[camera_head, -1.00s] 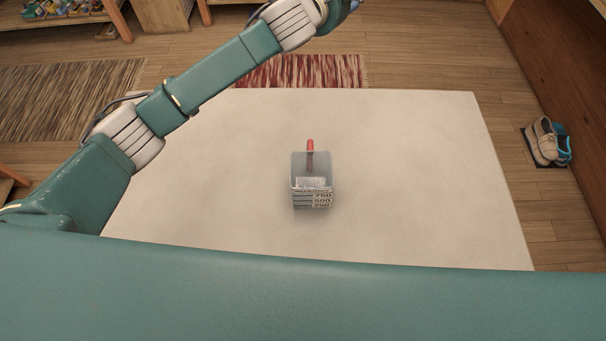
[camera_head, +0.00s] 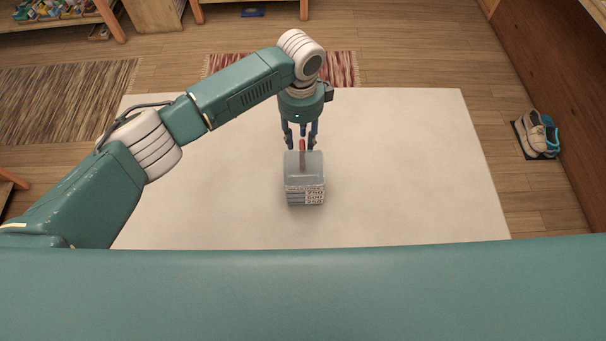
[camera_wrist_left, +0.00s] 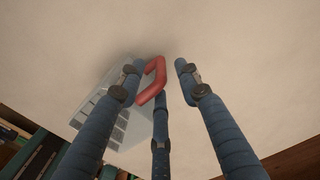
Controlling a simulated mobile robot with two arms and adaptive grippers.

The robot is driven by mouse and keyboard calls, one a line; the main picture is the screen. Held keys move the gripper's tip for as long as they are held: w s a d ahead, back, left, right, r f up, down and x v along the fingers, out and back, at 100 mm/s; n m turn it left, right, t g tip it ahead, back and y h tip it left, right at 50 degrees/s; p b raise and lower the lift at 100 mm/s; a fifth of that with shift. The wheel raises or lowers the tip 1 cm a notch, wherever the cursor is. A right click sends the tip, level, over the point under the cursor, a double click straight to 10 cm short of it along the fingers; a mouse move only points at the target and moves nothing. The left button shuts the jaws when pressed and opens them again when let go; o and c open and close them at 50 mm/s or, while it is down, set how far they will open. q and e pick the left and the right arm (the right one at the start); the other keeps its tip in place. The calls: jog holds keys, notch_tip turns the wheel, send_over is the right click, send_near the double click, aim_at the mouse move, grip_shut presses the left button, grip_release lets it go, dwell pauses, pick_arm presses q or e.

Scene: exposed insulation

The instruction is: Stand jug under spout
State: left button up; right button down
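The jug (camera_head: 304,180) is a square, grey, see-through measuring jug with printed numbers on its near side. It stands upright on the pale table, and its red handle is on the far side. My left gripper (camera_head: 301,145) reaches down from above at the handle, with its fingers apart. In the left wrist view the red handle (camera_wrist_left: 153,82) lies between the open blue fingers, close to them but not clearly gripped. The jug body (camera_wrist_left: 105,112) is partly hidden behind a finger there. No spout shows in these views, and my right gripper is not in view.
The pale table top (camera_head: 410,170) is bare around the jug. A pair of shoes (camera_head: 537,134) stands on the floor at the right, beside a wooden wall. Woven rugs and wooden shelving lie beyond the table.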

aim_at(303, 171)
pick_arm(q)
notch_tip(303, 171, down, 4)
jog(key=shift+f+p, duration=0.15)
jog(key=shift+p, duration=0.6)
jog(key=shift+f, duration=0.55)
grip_shut()
